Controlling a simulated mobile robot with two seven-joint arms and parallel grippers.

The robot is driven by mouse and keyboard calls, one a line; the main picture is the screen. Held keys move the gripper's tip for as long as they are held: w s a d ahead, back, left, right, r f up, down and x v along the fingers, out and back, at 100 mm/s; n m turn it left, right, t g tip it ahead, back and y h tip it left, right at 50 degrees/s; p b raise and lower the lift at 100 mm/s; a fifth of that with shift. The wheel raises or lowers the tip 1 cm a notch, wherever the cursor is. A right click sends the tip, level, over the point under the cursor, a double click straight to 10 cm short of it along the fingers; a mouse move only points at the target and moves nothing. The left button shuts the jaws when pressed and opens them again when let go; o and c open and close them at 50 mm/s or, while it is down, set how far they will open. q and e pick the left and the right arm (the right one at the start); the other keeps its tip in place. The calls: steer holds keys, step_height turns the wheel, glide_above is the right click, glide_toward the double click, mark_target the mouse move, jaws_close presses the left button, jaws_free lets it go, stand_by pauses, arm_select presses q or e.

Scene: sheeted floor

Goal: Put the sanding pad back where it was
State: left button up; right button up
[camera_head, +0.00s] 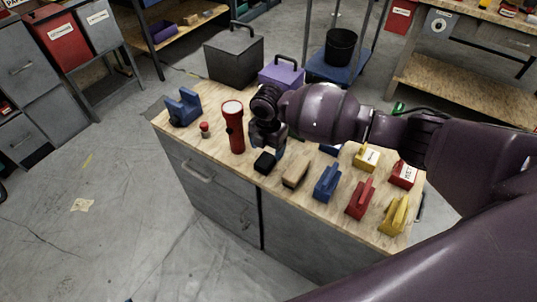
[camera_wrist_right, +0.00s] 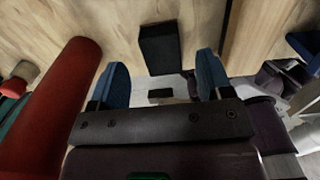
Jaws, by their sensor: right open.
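No label marks the sanding pad, so I cannot tell for sure which block it is. A small black block (camera_head: 265,162) lies on the bench near its front edge, and a tan block (camera_head: 295,174) lies to its right. Blue (camera_head: 327,182), red (camera_head: 361,198) and yellow (camera_head: 393,215) handled blocks stand in a row further right. My right gripper (camera_head: 268,143) is just behind the black block. In the wrist view, my right gripper (camera_wrist_right: 163,78) has its blue fingertips apart with nothing between them; the black block (camera_wrist_right: 162,48) shows beyond them. My left gripper is not in view.
A red flashlight (camera_head: 233,127) stands upright close to the left of my right gripper; it is large in the wrist view (camera_wrist_right: 65,95). A blue holder (camera_head: 183,107) and a small red-capped item (camera_head: 205,130) are further left. Grey (camera_head: 233,55) and purple (camera_head: 281,74) boxes stand behind.

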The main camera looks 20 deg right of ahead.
mark_target(268, 156)
step_height(268, 156, up, 7)
steer(key=p, duration=0.1)
steer(key=shift+f, duration=0.1)
stand_by(0.5)
